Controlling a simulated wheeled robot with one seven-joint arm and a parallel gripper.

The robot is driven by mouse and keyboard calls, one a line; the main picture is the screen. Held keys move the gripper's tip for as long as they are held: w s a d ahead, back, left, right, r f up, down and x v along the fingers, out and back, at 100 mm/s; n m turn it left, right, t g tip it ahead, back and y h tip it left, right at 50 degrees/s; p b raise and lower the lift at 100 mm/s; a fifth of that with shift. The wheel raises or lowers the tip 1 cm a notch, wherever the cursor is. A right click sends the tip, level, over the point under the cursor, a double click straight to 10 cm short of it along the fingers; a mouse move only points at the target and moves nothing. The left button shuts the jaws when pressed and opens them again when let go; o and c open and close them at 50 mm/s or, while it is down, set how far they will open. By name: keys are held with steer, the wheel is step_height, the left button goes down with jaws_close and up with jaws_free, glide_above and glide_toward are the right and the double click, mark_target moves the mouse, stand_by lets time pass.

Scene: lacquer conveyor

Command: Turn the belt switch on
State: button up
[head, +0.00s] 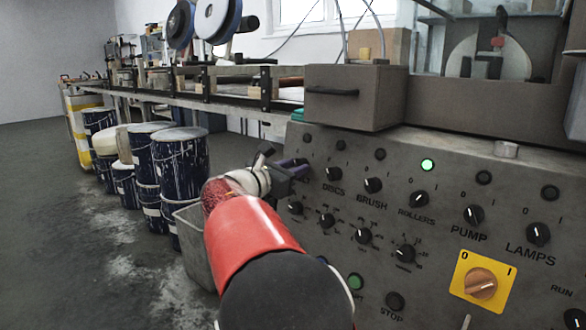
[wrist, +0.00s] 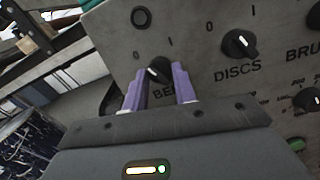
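The belt switch (wrist: 158,69) is a black rotary knob on the grey control panel, with "0" and "1" marked above it and a partly covered label starting "BE" below. In the wrist view my gripper (wrist: 162,76) has its two purple fingers apart, one on each side of the knob. The left finger looks close to the knob; I cannot tell whether it touches. The knob's pointer direction is unclear. The round lamp (wrist: 141,17) above it is dark. In the head view my gripper (head: 291,167) is at the panel's left end and hides the knob.
The discs knob (wrist: 239,44) is close on the right. Further right are the brush (head: 373,185), rollers (head: 418,198), pump (head: 473,215) and lamps (head: 538,234) knobs; the rollers lamp (head: 427,165) glows green. A grey bin (head: 192,248) and paint-streaked drums (head: 180,165) stand left.

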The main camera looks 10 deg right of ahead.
steer(key=shift+c, duration=1)
